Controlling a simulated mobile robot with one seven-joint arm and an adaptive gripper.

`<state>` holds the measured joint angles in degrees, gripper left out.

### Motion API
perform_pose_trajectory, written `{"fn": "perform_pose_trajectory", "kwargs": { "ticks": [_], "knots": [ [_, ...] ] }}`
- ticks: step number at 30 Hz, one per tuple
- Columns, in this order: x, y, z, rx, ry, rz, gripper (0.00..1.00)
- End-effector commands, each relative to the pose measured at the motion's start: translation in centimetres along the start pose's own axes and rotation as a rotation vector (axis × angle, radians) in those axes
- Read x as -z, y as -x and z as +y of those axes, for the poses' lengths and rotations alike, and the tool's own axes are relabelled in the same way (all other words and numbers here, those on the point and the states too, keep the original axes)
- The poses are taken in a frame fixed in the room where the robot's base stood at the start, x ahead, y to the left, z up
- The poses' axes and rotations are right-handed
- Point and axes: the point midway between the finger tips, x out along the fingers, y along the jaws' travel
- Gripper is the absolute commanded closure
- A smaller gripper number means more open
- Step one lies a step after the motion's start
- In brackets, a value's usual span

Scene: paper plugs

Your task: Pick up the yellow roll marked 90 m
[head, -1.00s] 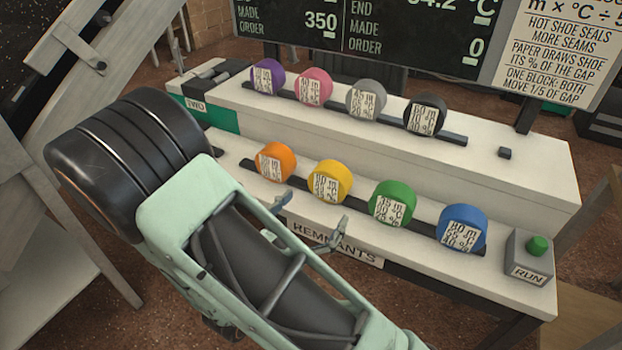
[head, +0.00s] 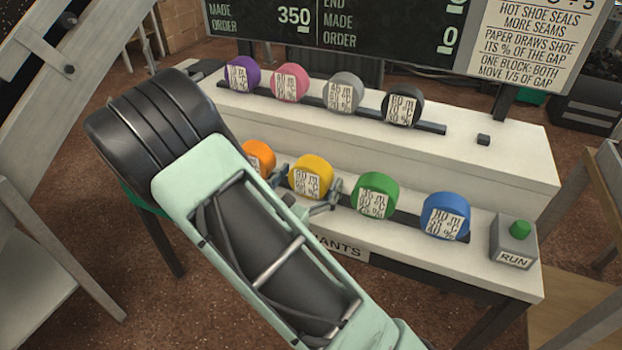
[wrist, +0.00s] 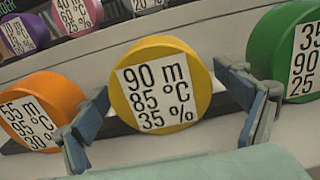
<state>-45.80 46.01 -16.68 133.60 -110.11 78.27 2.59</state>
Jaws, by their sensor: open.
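The yellow roll (head: 311,176) stands on the front, lower step of the white bench, between the orange and green rolls. In the wrist view the yellow roll (wrist: 160,85) faces me, its label reading 90 m, 85 °C, 35 %. My gripper (head: 307,192) is open in front of it. In the wrist view the two fingers of my gripper (wrist: 172,115) stand left and right of the yellow roll, with some room on each side. The roll sits between them in the picture; I cannot tell how far the fingertips reach along its sides.
The orange roll (wrist: 40,110) is close beside my left finger and the green roll (wrist: 285,50) beside my right finger. A blue roll (head: 445,215) and a grey RUN box (head: 513,243) stand further right. Several rolls line the upper step (head: 470,150) behind.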

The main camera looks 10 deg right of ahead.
Motion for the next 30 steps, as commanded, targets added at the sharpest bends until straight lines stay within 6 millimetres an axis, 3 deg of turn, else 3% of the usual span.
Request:
{"fn": "perform_pose_trajectory", "kwargs": {
  "ticks": [6,19,30],
  "knots": [
    [-0.03,-0.05,-0.01,0.000,0.000,0.000,0.10],
    [-0.01,-0.02,-0.03,0.001,0.000,0.000,0.57],
    [-0.71,-0.03,-0.03,0.001,-0.001,-0.001,0.57]
  ]
}}
